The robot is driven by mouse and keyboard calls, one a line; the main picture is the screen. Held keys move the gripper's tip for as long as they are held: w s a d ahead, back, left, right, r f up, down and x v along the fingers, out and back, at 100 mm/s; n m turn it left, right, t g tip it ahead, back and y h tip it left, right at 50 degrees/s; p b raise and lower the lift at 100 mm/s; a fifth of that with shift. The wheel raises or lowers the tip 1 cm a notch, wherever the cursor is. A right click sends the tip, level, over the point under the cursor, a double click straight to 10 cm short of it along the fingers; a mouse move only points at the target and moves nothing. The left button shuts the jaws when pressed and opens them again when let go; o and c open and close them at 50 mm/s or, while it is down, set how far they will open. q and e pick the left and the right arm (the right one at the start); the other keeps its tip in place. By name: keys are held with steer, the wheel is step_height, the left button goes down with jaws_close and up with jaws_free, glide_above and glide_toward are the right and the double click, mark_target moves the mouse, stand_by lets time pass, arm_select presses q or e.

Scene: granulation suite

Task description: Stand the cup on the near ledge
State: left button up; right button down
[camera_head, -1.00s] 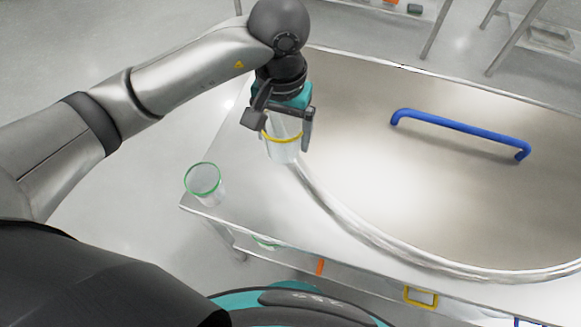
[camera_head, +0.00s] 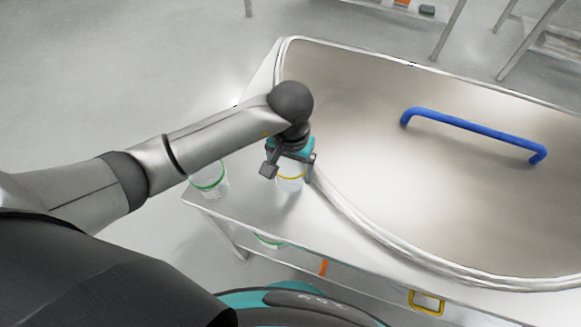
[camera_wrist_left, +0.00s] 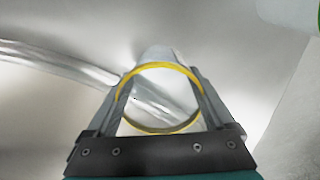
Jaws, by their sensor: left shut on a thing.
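A clear cup with a yellow band (camera_head: 290,184) is between the fingers of my left gripper (camera_head: 291,172), upright or nearly so, over the near ledge (camera_head: 255,218) beside the basin's curved rim. I cannot tell whether its base touches the ledge. In the left wrist view, the cup's yellow ring (camera_wrist_left: 160,66) sits between the two fingers (camera_wrist_left: 160,105), which press on both sides. My right gripper is not in view.
A clear cup with a green rim (camera_head: 208,178) stands at the ledge's left corner, partly behind my left arm. The wide basin (camera_head: 400,190) holds a blue handle (camera_head: 475,132). An orange item (camera_head: 323,267) and a yellow frame (camera_head: 427,302) show below the ledge's front edge.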

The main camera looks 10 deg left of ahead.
arm_select(q)
steer(key=shift+f, duration=0.15)
steer(key=o, duration=1.1)
steer(key=shift+c, duration=0.2)
